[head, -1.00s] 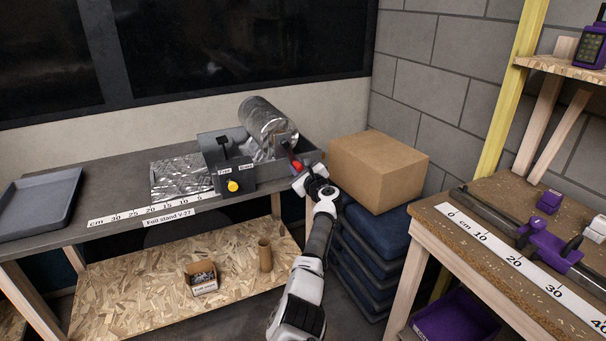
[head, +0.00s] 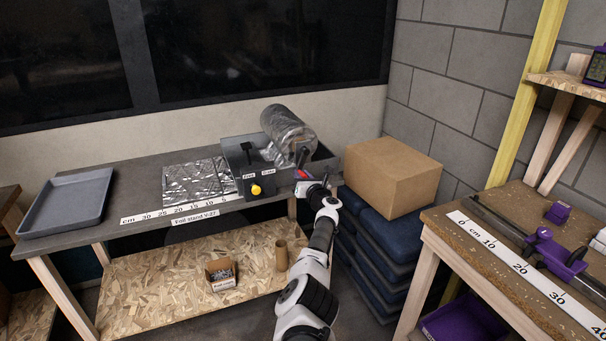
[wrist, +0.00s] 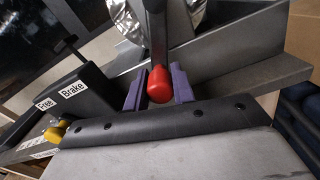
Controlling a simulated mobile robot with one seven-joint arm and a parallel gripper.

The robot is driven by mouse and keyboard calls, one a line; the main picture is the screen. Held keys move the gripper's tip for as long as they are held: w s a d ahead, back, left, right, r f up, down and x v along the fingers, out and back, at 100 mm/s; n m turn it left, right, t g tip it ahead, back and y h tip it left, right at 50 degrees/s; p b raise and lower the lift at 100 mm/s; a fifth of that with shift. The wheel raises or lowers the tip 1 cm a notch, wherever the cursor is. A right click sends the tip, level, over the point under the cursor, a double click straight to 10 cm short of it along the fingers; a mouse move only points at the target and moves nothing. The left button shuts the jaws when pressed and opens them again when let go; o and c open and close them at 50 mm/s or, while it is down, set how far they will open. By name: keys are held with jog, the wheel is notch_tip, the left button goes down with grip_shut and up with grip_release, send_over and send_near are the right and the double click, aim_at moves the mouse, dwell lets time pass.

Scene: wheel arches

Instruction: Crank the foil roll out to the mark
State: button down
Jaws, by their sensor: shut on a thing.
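The foil roll (head: 287,128) sits in the grey foil stand (head: 322,157) at the right end of the bench. A sheet of foil (head: 195,180) lies flat to the left of the stand, above a cm scale (head: 180,208). My gripper (wrist: 158,88) is shut on the red crank knob (wrist: 160,84), its purple fingers on both sides of it. The dark crank arm (wrist: 156,35) runs up from the knob. The stand's box carries Free and Brake labels, a black lever (head: 247,150) and a yellow knob (head: 256,190). The lever's exact setting is hard to tell.
A grey tray (head: 66,202) lies at the bench's left end. A cardboard box (head: 393,176) on stacked dark blue cases stands close right of my arm. A small box (head: 221,274) and a cardboard tube (head: 282,255) stand on the lower shelf. A second bench is at right.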

jog(key=shift+a, duration=0.15)
jog(key=shift+r, duration=0.1)
dwell(0.3)
jog(key=c, duration=1.2)
grip_release()
jog(key=shift+o, duration=0.2)
jog(key=shift+s, duration=0.1)
jog(key=p, duration=0.1)
jog(key=s+p, duration=0.1)
jog(key=p, duration=0.1)
jog(key=shift+s+d+r+m, duration=0.15)
jog(key=shift+s+d+m, duration=0.1)
jog(key=shift+d+m, duration=0.1)
jog(key=p+v, duration=0.1)
jog(key=v, duration=1.1)
